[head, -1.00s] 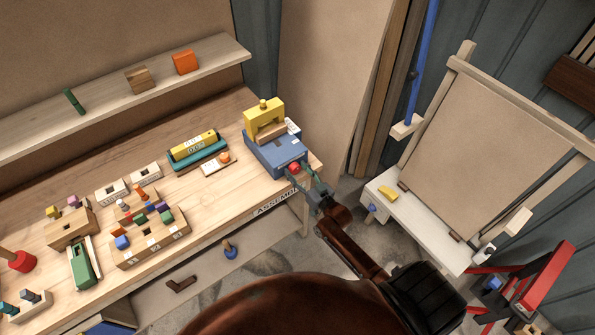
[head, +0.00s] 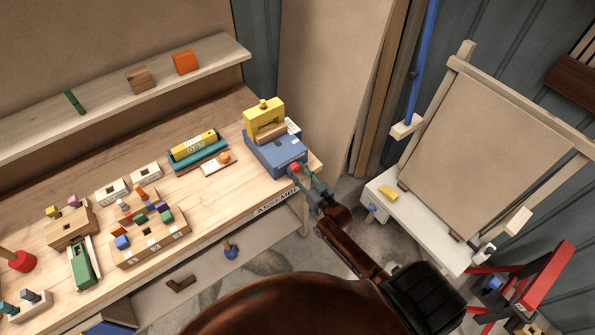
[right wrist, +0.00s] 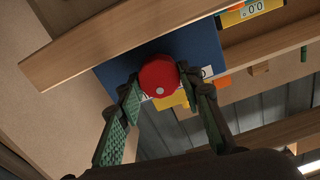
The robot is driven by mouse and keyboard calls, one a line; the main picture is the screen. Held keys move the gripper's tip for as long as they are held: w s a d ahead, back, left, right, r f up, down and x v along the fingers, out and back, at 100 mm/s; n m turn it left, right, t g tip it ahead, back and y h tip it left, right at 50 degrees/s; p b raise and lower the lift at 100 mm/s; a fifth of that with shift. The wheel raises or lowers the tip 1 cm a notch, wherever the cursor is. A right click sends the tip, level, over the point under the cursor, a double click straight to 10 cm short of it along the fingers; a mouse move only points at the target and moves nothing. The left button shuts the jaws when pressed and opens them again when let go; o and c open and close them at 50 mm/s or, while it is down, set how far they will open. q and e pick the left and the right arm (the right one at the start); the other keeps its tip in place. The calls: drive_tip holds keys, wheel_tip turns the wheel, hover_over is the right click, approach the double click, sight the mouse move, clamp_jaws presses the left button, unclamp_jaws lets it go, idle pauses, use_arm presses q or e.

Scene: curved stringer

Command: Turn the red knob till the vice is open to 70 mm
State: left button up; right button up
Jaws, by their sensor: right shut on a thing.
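The vice is a blue block (head: 277,155) with a yellow arch-shaped part (head: 264,117) on top, at the right end of the bench. A tan wooden piece (head: 270,132) sits in the arch. The red knob (head: 295,167) is on the block's near face, and it fills the middle of the right wrist view (right wrist: 158,77). My right gripper (head: 299,173) is shut on the knob, its green-padded fingers on either side of it (right wrist: 162,88). The fingers partly hide the knob in the head view. The jaw gap cannot be measured here. My left gripper is not in view.
Several coloured pegs and wooden blocks (head: 150,240) cover the bench's left. A white side table (head: 430,232) with an easel stands at right.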

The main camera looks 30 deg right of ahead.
drive_tip(key=shift+n, duration=0.3)
drive_tip(key=n, duration=0.2)
drive_tip(key=shift+a+n+p, duration=0.1)
drive_tip(key=shift+n+p, duration=0.2)
drive_tip(key=shift+n, duration=0.1)
drive_tip(key=n, duration=0.3)
drive_tip(key=shift+n, duration=0.3)
drive_tip(key=n, duration=0.3)
drive_tip(key=shift+a+f+b, duration=0.1)
drive_tip(key=shift+b, duration=0.2)
drive_tip(key=shift+n+b, duration=0.45)
drive_tip(key=shift+n, duration=1.35)
drive_tip(key=o, duration=1.1)
